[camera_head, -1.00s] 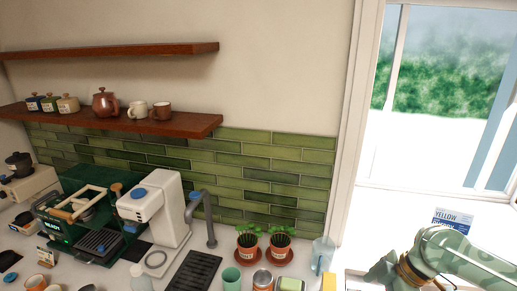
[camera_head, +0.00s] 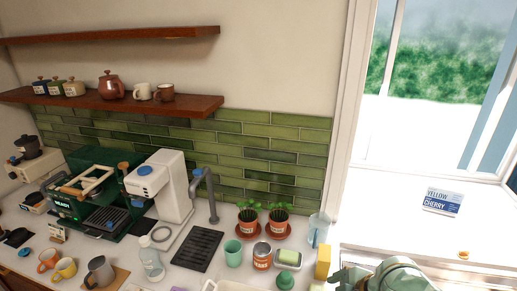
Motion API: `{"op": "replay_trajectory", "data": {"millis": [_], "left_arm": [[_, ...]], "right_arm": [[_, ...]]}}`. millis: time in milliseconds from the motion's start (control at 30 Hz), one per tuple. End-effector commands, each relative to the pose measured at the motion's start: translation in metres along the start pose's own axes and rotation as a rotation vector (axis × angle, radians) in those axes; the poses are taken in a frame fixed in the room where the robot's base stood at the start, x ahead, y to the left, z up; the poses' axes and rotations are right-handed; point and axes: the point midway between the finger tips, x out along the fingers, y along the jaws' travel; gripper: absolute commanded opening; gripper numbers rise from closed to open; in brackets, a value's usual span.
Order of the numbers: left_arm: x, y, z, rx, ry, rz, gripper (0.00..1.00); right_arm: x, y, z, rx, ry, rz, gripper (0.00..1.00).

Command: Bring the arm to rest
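My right arm, pale green, shows at the bottom right, over the front of the bright counter by the window. A dark part at its left end, likely my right gripper (camera_head: 343,278), is cut by the lower edge. I cannot make out its fingers or whether it holds anything. My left arm and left gripper are out of view.
Near the arm stand a yellow block (camera_head: 323,262), a green sponge in a dish (camera_head: 288,258), an orange-banded tin (camera_head: 262,256) and a clear pitcher (camera_head: 318,231). A blue-and-white box (camera_head: 443,201) lies by the window. Mugs (camera_head: 100,271) and a coffee machine (camera_head: 160,190) stand left.

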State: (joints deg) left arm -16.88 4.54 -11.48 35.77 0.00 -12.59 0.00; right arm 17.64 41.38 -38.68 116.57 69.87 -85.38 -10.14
Motion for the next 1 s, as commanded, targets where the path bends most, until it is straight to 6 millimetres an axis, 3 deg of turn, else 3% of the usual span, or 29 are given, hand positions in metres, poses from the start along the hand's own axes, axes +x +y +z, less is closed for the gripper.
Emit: {"op": "replay_trajectory", "data": {"millis": [133,267,467,700,867,1000], "left_arm": [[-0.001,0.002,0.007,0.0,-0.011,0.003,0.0],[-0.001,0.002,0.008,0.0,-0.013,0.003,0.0],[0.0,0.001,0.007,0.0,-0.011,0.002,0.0],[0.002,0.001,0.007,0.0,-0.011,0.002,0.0],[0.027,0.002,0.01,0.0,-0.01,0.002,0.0],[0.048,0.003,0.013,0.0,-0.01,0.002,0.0]], "right_arm": [[0.005,-0.021,-0.015,0.054,0.014,0.13,1.0],[-0.007,-0.032,-0.005,0.175,-0.033,0.293,1.0],[-0.045,-0.055,0.054,0.402,-0.227,0.51,1.0],[-0.093,-0.097,0.126,0.583,-0.508,0.662,1.0],[-0.015,-0.109,0.145,0.588,-0.474,0.588,1.0],[0.054,-0.129,0.164,0.611,-0.453,0.519,1.0]]}}
